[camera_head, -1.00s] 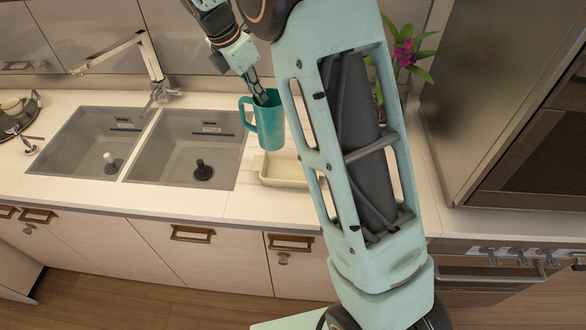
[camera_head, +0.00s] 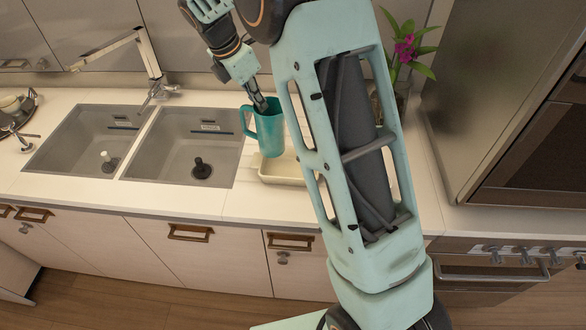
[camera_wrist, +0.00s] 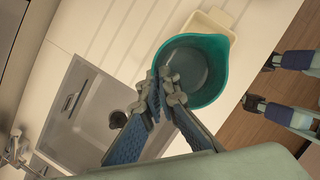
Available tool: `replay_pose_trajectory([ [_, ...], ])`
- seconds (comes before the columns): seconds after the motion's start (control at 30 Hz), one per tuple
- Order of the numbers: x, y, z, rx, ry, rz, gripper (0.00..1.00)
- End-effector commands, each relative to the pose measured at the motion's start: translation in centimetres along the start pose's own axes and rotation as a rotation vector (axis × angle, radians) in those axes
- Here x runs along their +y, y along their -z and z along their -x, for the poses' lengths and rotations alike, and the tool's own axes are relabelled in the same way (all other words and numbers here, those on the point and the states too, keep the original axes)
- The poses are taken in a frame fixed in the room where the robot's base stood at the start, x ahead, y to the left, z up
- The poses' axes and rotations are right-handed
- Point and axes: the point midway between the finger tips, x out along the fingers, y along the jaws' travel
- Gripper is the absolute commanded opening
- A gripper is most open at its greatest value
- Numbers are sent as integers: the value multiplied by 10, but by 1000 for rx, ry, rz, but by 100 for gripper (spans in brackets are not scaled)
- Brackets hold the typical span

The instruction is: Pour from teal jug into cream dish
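The teal jug (camera_head: 269,135) is held by its rim in the air, close to upright, with its handle on the left. My gripper (camera_head: 261,103) reaches down to it from the upper left and is shut on the jug's wall at the rim. In the wrist view my gripper's fingertips (camera_wrist: 163,88) meet at the near rim of the jug (camera_wrist: 218,87). The jug's inside looks dark and its contents cannot be told. The cream dish (camera_head: 283,181) lies on the counter just below the jug, partly hidden by the jug and my arm. Its corner shows beyond the jug in the wrist view (camera_wrist: 219,19).
A double grey sink (camera_head: 188,144) with a tap (camera_head: 150,60) is left of the dish. A plant with pink flowers (camera_head: 405,48) stands at the back right. A tray with crockery (camera_head: 14,108) is at the far left. A tall oven unit (camera_head: 530,150) stands right.

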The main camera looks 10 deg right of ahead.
Motion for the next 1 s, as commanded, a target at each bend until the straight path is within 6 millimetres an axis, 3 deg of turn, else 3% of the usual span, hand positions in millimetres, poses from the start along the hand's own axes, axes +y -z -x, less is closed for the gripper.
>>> replay_pose_trajectory([
  [0.17, 0, 3, -9, -1, 0, 0, 0],
  [1.0, 0, 2, -8, 10, -18, -8, 0],
])
